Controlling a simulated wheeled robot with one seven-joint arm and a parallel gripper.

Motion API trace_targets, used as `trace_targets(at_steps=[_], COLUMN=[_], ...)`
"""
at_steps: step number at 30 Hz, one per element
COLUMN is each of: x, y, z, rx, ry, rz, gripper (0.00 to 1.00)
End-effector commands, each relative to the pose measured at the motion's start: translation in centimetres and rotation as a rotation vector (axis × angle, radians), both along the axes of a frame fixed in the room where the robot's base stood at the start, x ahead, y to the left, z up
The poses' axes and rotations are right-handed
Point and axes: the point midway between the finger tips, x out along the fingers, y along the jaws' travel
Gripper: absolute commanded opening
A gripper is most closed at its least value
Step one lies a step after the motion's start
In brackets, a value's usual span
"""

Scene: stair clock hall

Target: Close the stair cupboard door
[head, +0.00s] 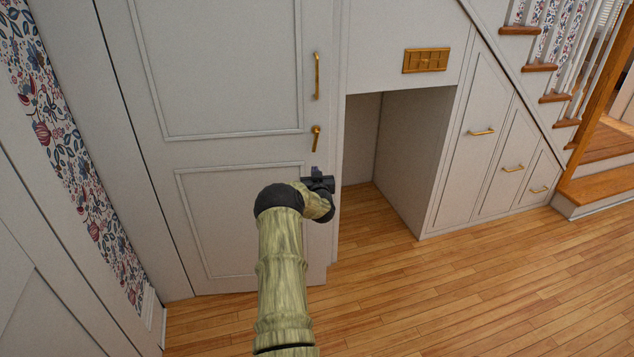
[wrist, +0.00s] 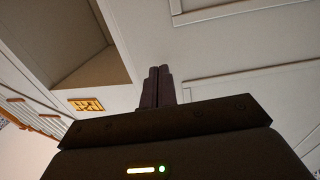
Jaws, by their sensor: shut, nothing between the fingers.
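The stair cupboard door (head: 230,150) is a tall pale grey panelled door at the left of the head view. It has a long brass pull handle (head: 317,76) and a small brass turn latch (head: 316,137) near its right edge. It stands almost in line with the frame; I cannot tell if a small gap remains. My gripper (head: 319,178) is in front of the door's right edge, below the latch. In the wrist view its dark fingers (wrist: 158,86) are shut together and empty. Contact with the door cannot be made out.
An open alcove (head: 400,155) lies right of the door, with a brass vent (head: 426,60) above it. Drawer fronts with brass handles (head: 482,132) follow under the stairs (head: 600,185). A side wall with floral wallpaper (head: 70,160) is at the left. The wood floor (head: 450,290) is clear.

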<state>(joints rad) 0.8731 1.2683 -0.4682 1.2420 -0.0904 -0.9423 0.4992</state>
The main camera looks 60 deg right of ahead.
Motion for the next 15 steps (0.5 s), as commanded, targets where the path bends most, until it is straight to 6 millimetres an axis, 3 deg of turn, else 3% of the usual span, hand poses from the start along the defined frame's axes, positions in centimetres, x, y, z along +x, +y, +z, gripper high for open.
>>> trace_targets(at_steps=[15], x=[-3.2], y=[4.3], z=[0.0], rx=[0.0], ry=[0.0], rz=[0.0], gripper=[0.0])
